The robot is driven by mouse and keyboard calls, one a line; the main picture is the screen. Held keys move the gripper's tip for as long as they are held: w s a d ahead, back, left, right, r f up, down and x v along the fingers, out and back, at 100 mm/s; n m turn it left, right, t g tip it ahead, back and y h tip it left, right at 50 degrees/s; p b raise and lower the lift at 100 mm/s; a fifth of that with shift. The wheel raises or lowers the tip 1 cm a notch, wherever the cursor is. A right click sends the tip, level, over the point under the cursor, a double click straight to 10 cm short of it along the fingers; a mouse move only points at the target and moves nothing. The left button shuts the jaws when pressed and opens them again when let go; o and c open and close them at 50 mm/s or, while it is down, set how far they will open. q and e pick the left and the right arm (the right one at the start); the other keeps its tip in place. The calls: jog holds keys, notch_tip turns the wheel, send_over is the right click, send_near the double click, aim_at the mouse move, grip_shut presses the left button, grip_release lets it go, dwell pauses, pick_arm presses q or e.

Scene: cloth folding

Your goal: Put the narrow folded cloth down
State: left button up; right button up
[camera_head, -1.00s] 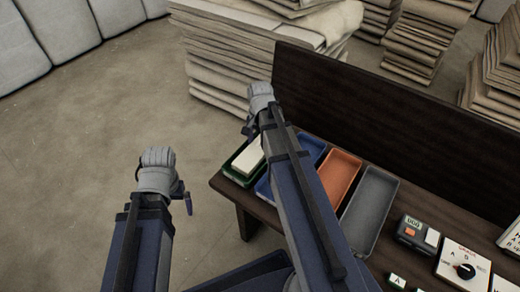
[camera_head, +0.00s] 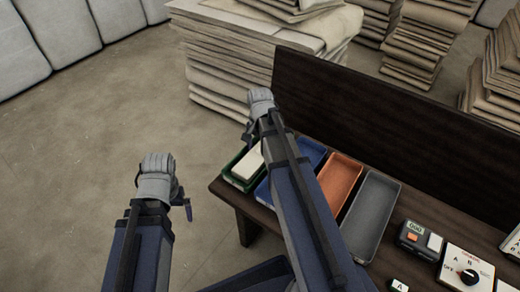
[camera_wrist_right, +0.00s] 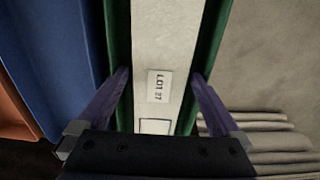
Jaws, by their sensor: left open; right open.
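The narrow folded cloth (camera_head: 247,163) is a pale flat strip lying in a green tray (camera_head: 226,173) at the left end of the bench. In the right wrist view the cloth (camera_wrist_right: 166,40) carries a printed lot label and lies lengthwise between the green tray walls (camera_wrist_right: 118,45). My right gripper (camera_wrist_right: 161,76) is open, with one finger on each side of the cloth; I cannot tell whether they touch it. In the head view my right gripper (camera_head: 250,133) is by the tray. My left gripper (camera_head: 186,203) is open and empty, left of the bench over the floor.
Blue (camera_head: 310,152), orange (camera_head: 341,181) and grey (camera_head: 370,214) trays stand right of the green one. A dark back panel (camera_head: 400,130) rises behind them. Control boxes (camera_head: 420,238) sit at right. Cloth stacks (camera_head: 235,65) stand behind; floor at left is clear.

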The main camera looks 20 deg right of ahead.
aim_at(260, 152)
notch_tip(260, 152, up, 12)
jog(key=p, duration=1.1)
jog(key=shift+p, duration=0.35)
notch_tip(260, 152, down, 12)
jog(key=b, duration=1.2)
jog(key=shift+f, duration=0.15)
jog(key=shift+r, duration=0.2)
notch_tip(260, 152, up, 12)
jog(key=p, duration=1.2)
notch_tip(260, 152, down, 13)
jog(key=b, duration=1.2)
jog(key=shift+r, duration=0.2)
notch_tip(260, 152, up, 11)
jog(key=p, duration=1)
jog(key=shift+r+p, duration=0.15)
jog(key=shift+p, duration=0.25)
